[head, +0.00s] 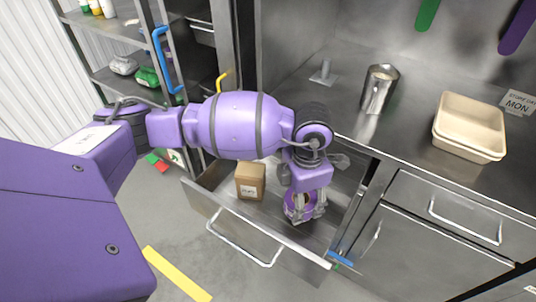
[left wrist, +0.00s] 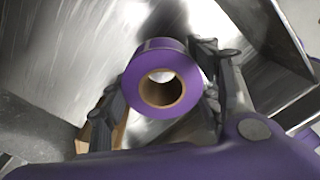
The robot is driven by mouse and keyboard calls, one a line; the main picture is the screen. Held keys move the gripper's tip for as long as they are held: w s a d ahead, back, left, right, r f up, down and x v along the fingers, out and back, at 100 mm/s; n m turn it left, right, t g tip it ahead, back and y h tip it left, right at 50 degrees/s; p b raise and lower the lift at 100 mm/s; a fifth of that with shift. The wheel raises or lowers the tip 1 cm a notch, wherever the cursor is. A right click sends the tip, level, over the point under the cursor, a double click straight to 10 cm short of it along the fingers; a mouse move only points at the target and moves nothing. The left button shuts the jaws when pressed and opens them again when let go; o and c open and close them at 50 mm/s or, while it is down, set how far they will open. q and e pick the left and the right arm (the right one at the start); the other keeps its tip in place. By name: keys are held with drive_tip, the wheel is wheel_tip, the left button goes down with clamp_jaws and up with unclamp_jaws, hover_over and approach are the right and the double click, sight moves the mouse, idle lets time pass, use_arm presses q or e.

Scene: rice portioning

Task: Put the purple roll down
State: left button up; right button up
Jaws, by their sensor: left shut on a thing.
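The purple roll (head: 292,208), with a brown core, is in my left gripper (head: 304,212), inside the open metal drawer (head: 225,200). In the left wrist view, the roll (left wrist: 141,70) faces the camera with its hollow core, between the two dark fingers of the left gripper (left wrist: 160,92). The fingers are shut on its sides. Whether the roll touches the drawer floor cannot be told. My right gripper is not in view.
A small cardboard box (head: 250,182) stands in the drawer left of the roll. Above, the counter holds a metal cup (head: 379,90) and stacked beige trays (head: 468,125). Shelves (head: 125,82) stand at the upper left. Some drawer floor is bare around the roll.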

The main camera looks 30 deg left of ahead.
use_arm(q)
wheel_tip(320, 180, down, 4)
drive_tip(key=shift+w+f, duration=0.1)
drive_tip(key=shift+w, duration=0.05)
drive_tip(key=o, duration=1.2)
drive_tip(key=shift+f, duration=0.1)
wheel_tip(320, 180, up, 12)
drive_tip(key=shift+r, duration=0.15)
